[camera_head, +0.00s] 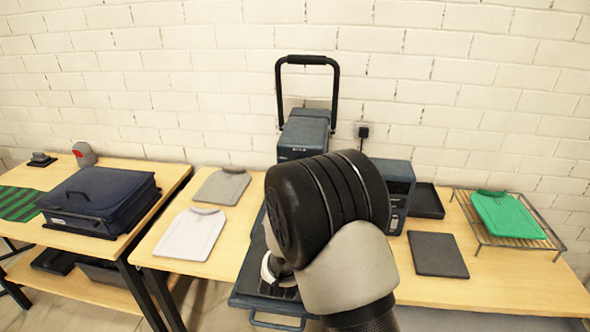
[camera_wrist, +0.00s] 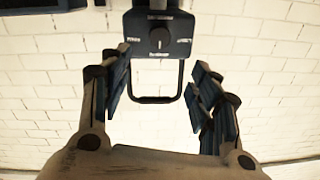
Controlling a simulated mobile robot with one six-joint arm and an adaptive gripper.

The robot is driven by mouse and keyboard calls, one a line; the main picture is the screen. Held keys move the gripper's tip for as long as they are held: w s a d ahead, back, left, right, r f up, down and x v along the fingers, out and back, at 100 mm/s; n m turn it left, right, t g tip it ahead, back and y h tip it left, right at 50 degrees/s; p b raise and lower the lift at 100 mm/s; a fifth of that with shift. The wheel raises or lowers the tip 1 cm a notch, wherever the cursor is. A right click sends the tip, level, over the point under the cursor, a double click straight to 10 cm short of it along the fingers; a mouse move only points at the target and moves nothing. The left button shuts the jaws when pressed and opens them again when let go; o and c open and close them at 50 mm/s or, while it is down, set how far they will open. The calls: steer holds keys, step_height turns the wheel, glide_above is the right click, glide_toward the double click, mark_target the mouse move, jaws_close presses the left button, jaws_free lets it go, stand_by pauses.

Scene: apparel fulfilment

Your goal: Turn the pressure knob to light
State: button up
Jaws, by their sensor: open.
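The pressure knob (camera_wrist: 159,38) is a round dark dial with a pale pointer mark. It sits on a dark control box at the top of the wrist view, with small white labels to its sides and below that I cannot read. My gripper (camera_wrist: 157,78) is open and empty, its blue-grey finger pads spread left and right. The knob shows beyond the fingertips, between them and higher in the picture, not touched. In the head view the heat press (camera_head: 305,133) stands at the back of the table. My arm covers its front, and the knob and fingers are hidden there.
The press's black loop handle (camera_head: 307,60) rises above it. A dark boxy device (camera_head: 397,185) stands right beside it. A green folded garment (camera_head: 508,215) lies on a wire rack. A dark case (camera_head: 98,197) sits on the left table.

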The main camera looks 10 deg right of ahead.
steer(key=b+x, duration=0.2)
steer(key=x, duration=1.4)
steer(key=shift+w, duration=0.2)
steer(key=c, duration=1.1)
